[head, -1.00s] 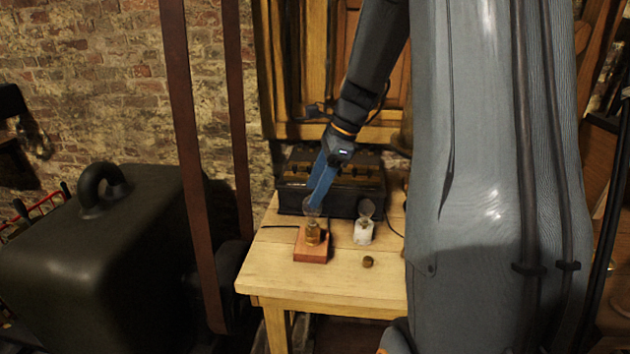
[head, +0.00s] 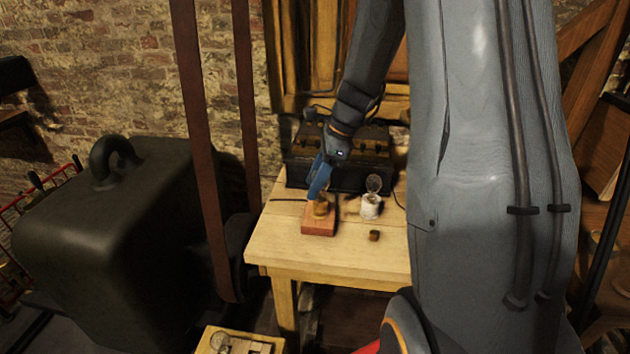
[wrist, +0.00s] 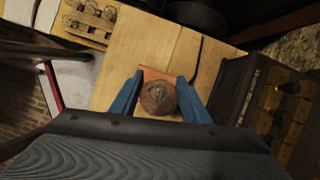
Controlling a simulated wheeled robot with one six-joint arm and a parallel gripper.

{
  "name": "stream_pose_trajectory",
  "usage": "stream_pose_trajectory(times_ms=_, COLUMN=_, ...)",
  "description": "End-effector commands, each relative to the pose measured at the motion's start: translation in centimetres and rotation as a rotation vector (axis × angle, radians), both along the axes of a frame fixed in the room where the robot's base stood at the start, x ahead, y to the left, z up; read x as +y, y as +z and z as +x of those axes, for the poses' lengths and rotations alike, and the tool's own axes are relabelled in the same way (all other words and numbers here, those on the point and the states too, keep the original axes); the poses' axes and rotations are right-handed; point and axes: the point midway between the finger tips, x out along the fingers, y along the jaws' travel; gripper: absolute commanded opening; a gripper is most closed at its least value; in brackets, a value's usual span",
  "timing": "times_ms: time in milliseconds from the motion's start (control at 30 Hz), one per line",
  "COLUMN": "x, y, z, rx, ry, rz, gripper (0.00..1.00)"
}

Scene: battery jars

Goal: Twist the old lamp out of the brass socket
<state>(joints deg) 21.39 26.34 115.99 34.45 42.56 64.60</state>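The brass socket (head: 321,209) stands on a reddish wooden block (head: 319,228) on the table. The old lamp (wrist: 157,95) sits over the socket in the wrist view, a round glass with a pale spot in its middle. My gripper (head: 317,195) points down at it, its blue fingers covering most of the lamp in the head view. In the wrist view my gripper (wrist: 159,78) has one finger on each side of the lamp, very close to the glass. I cannot tell whether they touch it.
A dark battery box (head: 345,165) stands behind. A low wooden tray (head: 213,333) is at the lower front. The table front is clear.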

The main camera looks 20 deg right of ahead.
Motion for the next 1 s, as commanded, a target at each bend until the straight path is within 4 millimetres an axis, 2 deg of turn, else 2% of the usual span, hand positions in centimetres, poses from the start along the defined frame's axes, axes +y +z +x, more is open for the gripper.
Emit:
stream_pose_trajectory(times_ms=33, x=-0.01, y=0.01, z=-0.01, rx=0.000, ry=0.000, rz=0.000, gripper=0.28)
stream_pose_trajectory(times_ms=100, x=-0.01, y=0.01, z=-0.01, rx=0.000, ry=0.000, rz=0.000, gripper=0.17)
stream_pose_trajectory(times_ms=133, x=-0.01, y=0.02, z=0.01, rx=0.000, ry=0.000, rz=0.000, gripper=0.15)
stream_pose_trajectory(times_ms=267, x=-0.02, y=0.04, z=-0.02, rx=0.000, ry=0.034, rz=0.000, gripper=0.14)
stream_pose_trajectory(times_ms=800, x=0.08, y=0.11, z=-0.76, rx=0.001, ry=0.533, rz=0.001, gripper=0.14)
stream_pose_trajectory(times_ms=1000, x=0.10, y=0.02, z=-0.81, rx=0.000, ry=0.561, rz=0.000, gripper=0.14)
